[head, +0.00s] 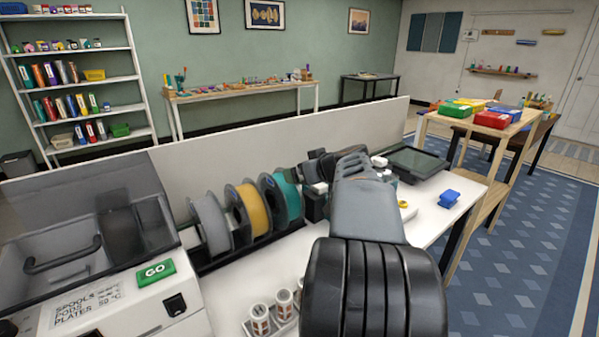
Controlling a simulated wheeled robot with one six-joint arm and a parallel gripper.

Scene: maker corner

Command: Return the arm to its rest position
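My arm rises from the bottom centre of the head view and reaches out over the white workbench (433,217). Its dark far end, with my gripper (318,170), is over the back part of the bench, near the filament spools. My own arm link partly hides it, and its fingers cannot be made out. I cannot tell whether it is open or shut, or whether it holds anything.
A grey machine with a green GO button (155,272) stands at left. Grey, yellow (255,209) and teal spools stand beside it. A rack of small canisters (261,320), a blue object (449,197) and a dark tablet-like panel (417,161) are around the arm.

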